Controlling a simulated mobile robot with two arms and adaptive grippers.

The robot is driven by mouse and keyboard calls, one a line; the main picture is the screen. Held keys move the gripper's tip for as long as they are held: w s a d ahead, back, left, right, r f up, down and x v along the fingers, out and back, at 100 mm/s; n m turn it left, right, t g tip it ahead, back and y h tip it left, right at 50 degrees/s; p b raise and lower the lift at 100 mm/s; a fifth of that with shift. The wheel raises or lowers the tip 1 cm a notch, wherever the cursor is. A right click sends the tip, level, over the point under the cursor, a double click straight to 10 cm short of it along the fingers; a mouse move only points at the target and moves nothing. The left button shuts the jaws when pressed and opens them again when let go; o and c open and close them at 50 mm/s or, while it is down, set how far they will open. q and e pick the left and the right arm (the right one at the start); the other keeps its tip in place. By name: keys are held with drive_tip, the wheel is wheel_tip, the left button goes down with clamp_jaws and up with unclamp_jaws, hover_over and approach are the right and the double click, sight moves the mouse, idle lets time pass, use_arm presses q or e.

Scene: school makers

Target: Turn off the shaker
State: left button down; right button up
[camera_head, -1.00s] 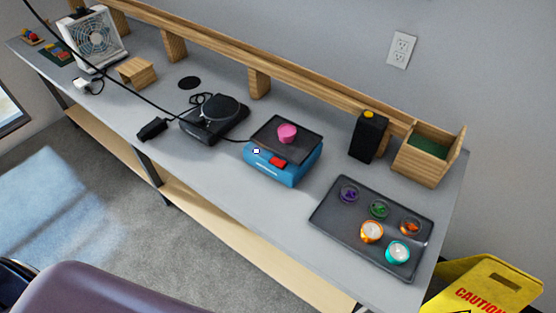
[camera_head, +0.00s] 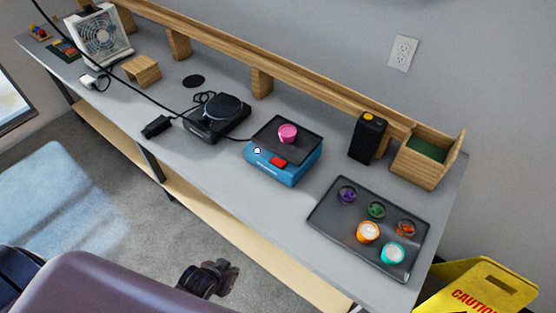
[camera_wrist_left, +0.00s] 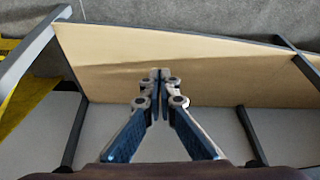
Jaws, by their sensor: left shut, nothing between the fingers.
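The shaker (camera_head: 284,168) is a blue box with a black top plate on the table. A red switch (camera_head: 278,162) and a white round knob (camera_head: 257,151) are on its front. A pink round piece (camera_head: 288,131) sits on the plate. My left gripper (camera_head: 224,267) is low in front of the table, below its top and well apart from the shaker. In the left wrist view my left gripper (camera_wrist_left: 159,74) is shut and empty, with the table's wooden lower shelf (camera_wrist_left: 190,70) beyond it. My right gripper is not in view.
A dark tray (camera_head: 330,238) with several small dishes stands right of the shaker. A black device (camera_head: 212,125) with a cable is to its left. A black box (camera_head: 367,138) and a wooden bin (camera_head: 424,172) stand behind. A yellow caution sign (camera_head: 480,285) is at the lower right.

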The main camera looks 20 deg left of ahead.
sight(278, 162)
use_arm(q)
drive_tip(key=w+d+r+t+h, duration=0.1)
drive_tip(key=w+r, duration=0.3)
drive_tip(key=r, duration=0.4)
drive_tip(key=w+d+r+t+h, duration=0.1)
drive_tip(key=w+r+t, duration=0.2)
drive_tip(key=r, duration=0.6)
drive_tip(key=w+d+r+m+t+p, duration=0.1)
drive_tip(key=w+r, duration=0.3)
drive_tip(key=r, duration=0.5)
drive_tip(key=shift+w+d+r+t+h, duration=0.1)
drive_tip(key=shift+w+r+t+h, duration=0.1)
drive_tip(key=shift+w+t+h, duration=0.2)
drive_tip(key=w+r+t+h, duration=0.2)
drive_tip(key=w+r+t, duration=0.1)
drive_tip(key=r, duration=0.5)
drive_tip(key=shift+w+a+r, duration=0.25)
drive_tip(key=shift+w, duration=0.25)
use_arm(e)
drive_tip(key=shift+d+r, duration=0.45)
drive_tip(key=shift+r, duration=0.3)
